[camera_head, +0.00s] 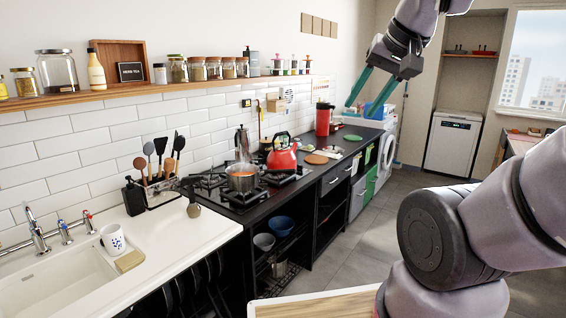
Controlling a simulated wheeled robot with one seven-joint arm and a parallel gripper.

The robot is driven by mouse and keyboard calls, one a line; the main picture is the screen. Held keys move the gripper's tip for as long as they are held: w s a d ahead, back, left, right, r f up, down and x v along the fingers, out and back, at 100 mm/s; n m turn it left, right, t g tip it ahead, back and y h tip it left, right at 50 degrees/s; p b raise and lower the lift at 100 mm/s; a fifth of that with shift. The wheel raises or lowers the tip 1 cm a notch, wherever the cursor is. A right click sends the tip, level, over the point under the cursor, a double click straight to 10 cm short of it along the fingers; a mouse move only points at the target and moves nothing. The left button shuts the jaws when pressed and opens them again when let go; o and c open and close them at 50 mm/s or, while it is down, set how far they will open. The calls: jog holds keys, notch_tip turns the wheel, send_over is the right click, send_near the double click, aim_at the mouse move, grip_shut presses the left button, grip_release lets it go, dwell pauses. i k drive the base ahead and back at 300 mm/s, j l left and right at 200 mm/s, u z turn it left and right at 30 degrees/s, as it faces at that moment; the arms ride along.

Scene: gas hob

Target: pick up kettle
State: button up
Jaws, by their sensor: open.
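The red kettle (282,156) stands upright on the gas hob (238,193), at its far right side, with its dark handle arched on top. My gripper (366,100) is in the upper right of the picture, high above the counter and to the right of the kettle. Its two teal fingers point down and to the left, spread apart with nothing between them. The gripper is clear of the kettle.
A steel pot (241,178) sits on the hob left of the kettle, with a moka pot (242,140) behind. A red canister (323,118) and an orange round mat (316,159) lie beyond the kettle. A wooden board (315,304) is at the bottom.

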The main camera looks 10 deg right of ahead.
aim_at(277, 160)
jog(key=l+u, duration=0.15)
jog(key=u, duration=0.2)
jog(key=i+l+u, duration=0.1)
jog(key=u, duration=0.3)
jog(key=i+l+u, duration=0.15)
jog(key=l, duration=0.15)
jog(key=i+l+u, duration=0.2)
jog(key=l, duration=0.15)
jog(key=i+l, duration=0.15)
jog(key=l, duration=0.25)
jog(key=i+l+u, duration=0.1)
jog(key=l, duration=0.3)
jog(key=i+l, duration=0.25)
jog(key=l, duration=0.2)
jog(key=i+l+u, duration=0.1)
jog(key=l, duration=0.3)
jog(key=i+l+u, duration=0.1)
jog(key=l, duration=0.35)
jog(key=i+l, duration=0.2)
jog(key=l, duration=0.25)
